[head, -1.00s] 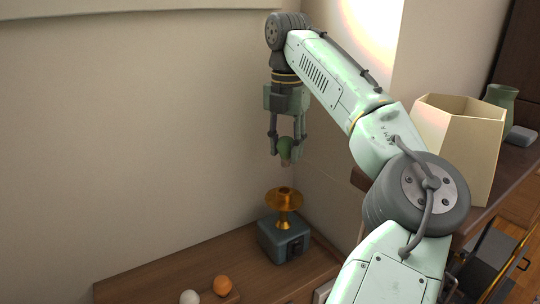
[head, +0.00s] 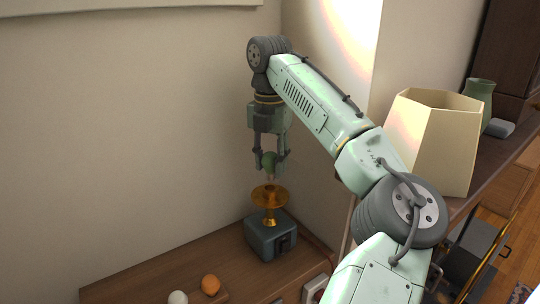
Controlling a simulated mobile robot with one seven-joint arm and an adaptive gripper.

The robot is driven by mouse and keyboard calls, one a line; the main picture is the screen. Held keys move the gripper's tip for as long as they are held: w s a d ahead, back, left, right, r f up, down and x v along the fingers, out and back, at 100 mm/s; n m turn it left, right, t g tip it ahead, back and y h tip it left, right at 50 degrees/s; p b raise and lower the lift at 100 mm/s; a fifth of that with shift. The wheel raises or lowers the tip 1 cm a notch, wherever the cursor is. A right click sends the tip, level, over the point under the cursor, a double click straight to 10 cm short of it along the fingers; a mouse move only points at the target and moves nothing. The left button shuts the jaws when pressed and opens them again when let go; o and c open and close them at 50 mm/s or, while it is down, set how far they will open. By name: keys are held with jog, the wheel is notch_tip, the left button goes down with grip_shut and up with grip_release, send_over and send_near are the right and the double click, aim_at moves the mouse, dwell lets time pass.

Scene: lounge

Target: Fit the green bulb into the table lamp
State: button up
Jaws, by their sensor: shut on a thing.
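My gripper (head: 269,165) points down and is shut on the green bulb (head: 269,160), holding it between its two fingers. The bulb's pale base points down. The table lamp (head: 271,232) stands below on the wooden table, with a dark blue-grey box base and a brass stem and dish. The brass top (head: 270,193) is open, with no shade on it. The bulb hangs a short way above the brass top, roughly over it in the head view, with a gap between them. Exact alignment in depth cannot be told.
An orange bulb (head: 210,285) and a white bulb (head: 178,297) sit at the table's front left. A cream lampshade (head: 432,140) stands on the wooden shelf at right, with a green vase (head: 480,98) and a grey box (head: 500,128) behind. Walls close in behind the lamp.

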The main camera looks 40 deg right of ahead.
aim_at(270, 180)
jog(key=shift+f, duration=0.65)
jog(key=shift+f+b, duration=0.3)
jog(key=shift+f, duration=1.25)
dwell(0.5)
jog(key=o, duration=1.3)
jog(key=shift+c, duration=0.2)
jog(key=shift+r, duration=0.1)
jog(key=shift+r+p, duration=0.3)
jog(key=shift+r, duration=2.6)
